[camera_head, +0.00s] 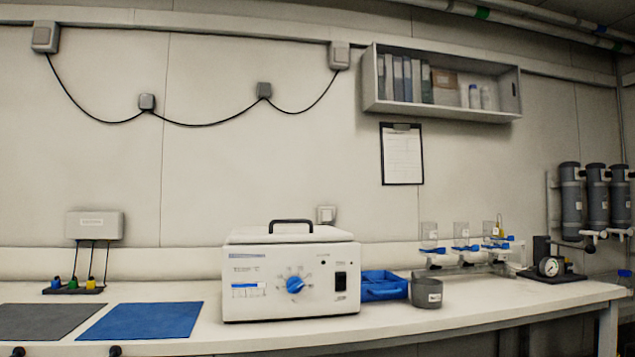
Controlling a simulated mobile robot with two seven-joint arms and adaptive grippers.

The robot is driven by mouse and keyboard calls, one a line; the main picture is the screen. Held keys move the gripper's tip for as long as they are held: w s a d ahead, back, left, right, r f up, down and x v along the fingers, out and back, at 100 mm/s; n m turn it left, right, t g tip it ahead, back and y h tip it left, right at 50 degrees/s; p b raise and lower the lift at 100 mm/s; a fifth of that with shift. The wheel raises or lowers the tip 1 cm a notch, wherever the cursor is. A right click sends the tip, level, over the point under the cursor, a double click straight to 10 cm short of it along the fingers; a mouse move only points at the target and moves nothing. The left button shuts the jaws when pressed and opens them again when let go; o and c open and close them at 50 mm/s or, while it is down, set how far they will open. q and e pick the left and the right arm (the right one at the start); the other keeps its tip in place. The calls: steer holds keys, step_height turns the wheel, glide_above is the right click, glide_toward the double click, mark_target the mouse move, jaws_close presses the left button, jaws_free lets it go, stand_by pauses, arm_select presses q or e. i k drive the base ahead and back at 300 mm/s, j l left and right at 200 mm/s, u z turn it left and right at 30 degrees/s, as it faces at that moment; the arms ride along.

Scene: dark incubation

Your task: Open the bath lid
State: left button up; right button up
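The bath (291,285) is a white box on the bench, with a blue dial, a dark switch and printed labels on its front. Its white lid (262,236) lies shut on top, and a black arched handle (291,222) stands up from it. The inside of the bath is hidden by the lid. Neither of my grippers shows in the head view, and nothing touches the lid or its handle.
A blue mat (142,320) and a grey mat (45,321) lie left of the bath. A blue tray (384,286) and a dark grey cup (427,292) stand close on its right. Glassware (461,236) and a gauge (549,266) are farther right. A shelf (442,108) hangs above.

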mark_target(270, 235)
steer(key=i+j+z, duration=0.1)
steer(key=i+z, duration=0.15)
steer(key=z, duration=0.15)
steer(key=i+j+z, duration=0.15)
steer(key=z, duration=0.2)
steer(key=i+j+z, duration=0.2)
steer(key=z, duration=0.2)
steer(key=i+j, duration=0.05)
steer(key=i, duration=0.05)
